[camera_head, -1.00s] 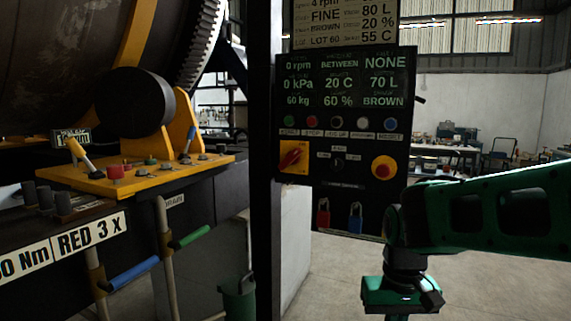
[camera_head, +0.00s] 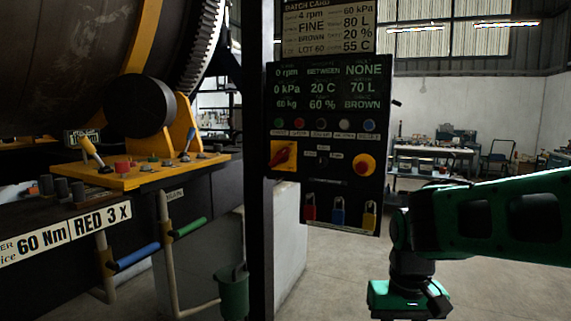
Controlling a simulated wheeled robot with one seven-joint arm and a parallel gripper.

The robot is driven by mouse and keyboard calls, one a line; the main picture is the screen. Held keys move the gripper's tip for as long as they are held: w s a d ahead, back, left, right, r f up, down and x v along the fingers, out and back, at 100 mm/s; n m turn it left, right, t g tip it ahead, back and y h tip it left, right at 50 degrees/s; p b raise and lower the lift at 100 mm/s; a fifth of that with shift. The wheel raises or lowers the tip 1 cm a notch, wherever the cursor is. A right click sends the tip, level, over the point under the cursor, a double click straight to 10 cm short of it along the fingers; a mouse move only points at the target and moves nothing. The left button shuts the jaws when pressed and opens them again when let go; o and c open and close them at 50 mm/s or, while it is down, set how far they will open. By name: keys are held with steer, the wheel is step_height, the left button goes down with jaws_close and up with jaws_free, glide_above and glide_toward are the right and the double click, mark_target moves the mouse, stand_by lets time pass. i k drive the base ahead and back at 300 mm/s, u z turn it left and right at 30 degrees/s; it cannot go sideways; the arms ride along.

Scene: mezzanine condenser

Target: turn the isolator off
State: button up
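The isolator is a red rotary handle (camera_head: 282,155) on a yellow plate (camera_head: 292,147), at the left of the black control panel (camera_head: 325,182) in the head view. The handle sits slanted, rising to the right. My green arm comes in from the right edge, and its end (camera_head: 409,297) hangs low, to the right of and below the panel. It is well apart from the isolator in the picture. My gripper's fingers cannot be made out, so whether it is open or shut does not show.
Red (camera_head: 310,207), blue (camera_head: 338,211) and yellow (camera_head: 370,215) padlocks hang along the panel's bottom. A red stop button on yellow (camera_head: 363,164) sits right of the isolator. A black post (camera_head: 259,200) stands at the panel's left edge. Open floor lies below right.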

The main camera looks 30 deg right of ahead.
mark_target(282, 156)
steer(key=k, duration=0.95)
steer(key=u, duration=0.6)
steer(key=i, duration=2.35)
steer(key=z, duration=0.65)
